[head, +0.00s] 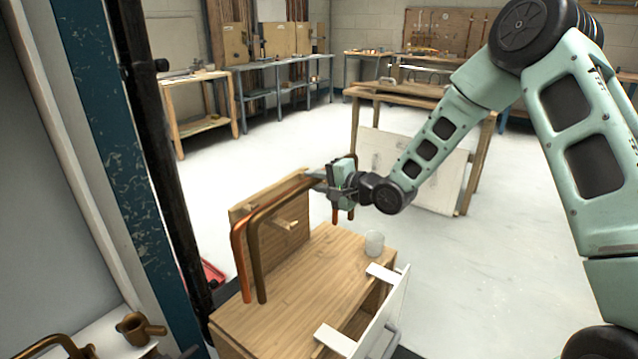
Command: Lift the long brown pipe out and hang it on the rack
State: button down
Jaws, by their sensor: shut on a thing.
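The long brown pipe (257,262) is bent, with one leg hanging down at the left and its long run slanting up to my gripper (322,181). My gripper is shut on it, above the wooden cabinet. A redder copper pipe (239,262) of similar shape runs close beside it on the left. Where the two pipes overlap near the jaws, their edges are hard to tell apart. The rack is an upright wooden board (297,244) on the cabinet with a wooden peg (287,225). Both pipes pass in front of the board, and I cannot tell whether either touches the peg.
The wooden cabinet (275,300) has an open drawer with a white front (385,318). A blue post (125,190) rises at the left.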

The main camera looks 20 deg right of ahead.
jog(key=shift+w+f, duration=0.1)
jog(key=shift+f, duration=0.05)
dwell(0.5)
jog(key=shift+f+b, duration=1)
jog(key=shift+f, duration=1.05)
jog(key=c, duration=1.2)
grip_release()
jog(key=shift+f, duration=0.1)
